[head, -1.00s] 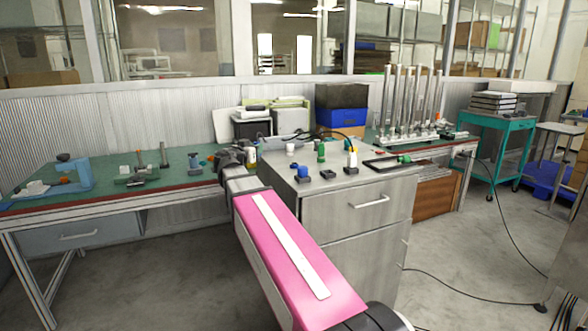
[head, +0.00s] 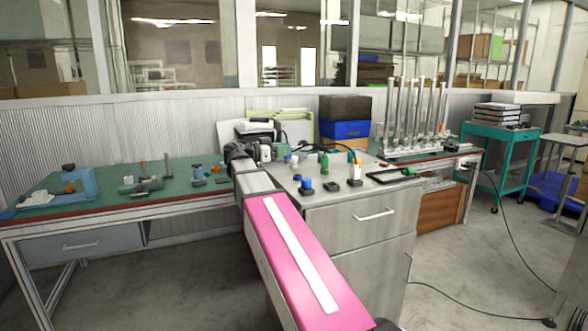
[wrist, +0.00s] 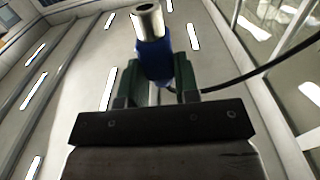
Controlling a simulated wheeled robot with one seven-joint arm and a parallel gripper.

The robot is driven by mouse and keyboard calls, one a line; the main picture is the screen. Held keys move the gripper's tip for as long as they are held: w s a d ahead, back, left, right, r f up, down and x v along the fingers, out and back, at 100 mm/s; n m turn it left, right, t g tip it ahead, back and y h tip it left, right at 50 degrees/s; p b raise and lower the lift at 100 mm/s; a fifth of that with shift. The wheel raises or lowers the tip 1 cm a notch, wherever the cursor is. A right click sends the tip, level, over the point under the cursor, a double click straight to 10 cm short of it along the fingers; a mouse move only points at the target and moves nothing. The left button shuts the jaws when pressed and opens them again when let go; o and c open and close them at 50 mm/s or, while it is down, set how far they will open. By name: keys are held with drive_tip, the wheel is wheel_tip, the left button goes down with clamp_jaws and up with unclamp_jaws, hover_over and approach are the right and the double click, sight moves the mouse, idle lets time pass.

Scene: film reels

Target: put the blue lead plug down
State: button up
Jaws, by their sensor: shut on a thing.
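A blue plug (wrist: 154,58) with a bare metal tip stands between the green-padded fingers of my gripper (wrist: 156,92) in the wrist view. The gripper is shut on it, and the metal tip is toward the top of that picture. A black cable runs off to the right from near the plug. In the head view my gripper (head: 264,151) is at the back left of the grey cabinet top (head: 335,194). The plug itself cannot be made out there.
A green-topped bench (head: 120,197) is at the left. A teal cart (head: 497,146) stands at the right.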

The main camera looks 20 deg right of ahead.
drive_tip(key=d+f, duration=0.1)
drive_tip(key=w+d+f, duration=0.1)
drive_tip(key=d, duration=0.1)
drive_tip(key=w+d+f, duration=0.1)
drive_tip(key=d, duration=0.1)
drive_tip(key=shift+w+f, duration=0.1)
drive_tip(key=shift+f, duration=2.1)
drive_tip(key=o, duration=0.9)
drive_tip(key=shift+f, duration=0.15)
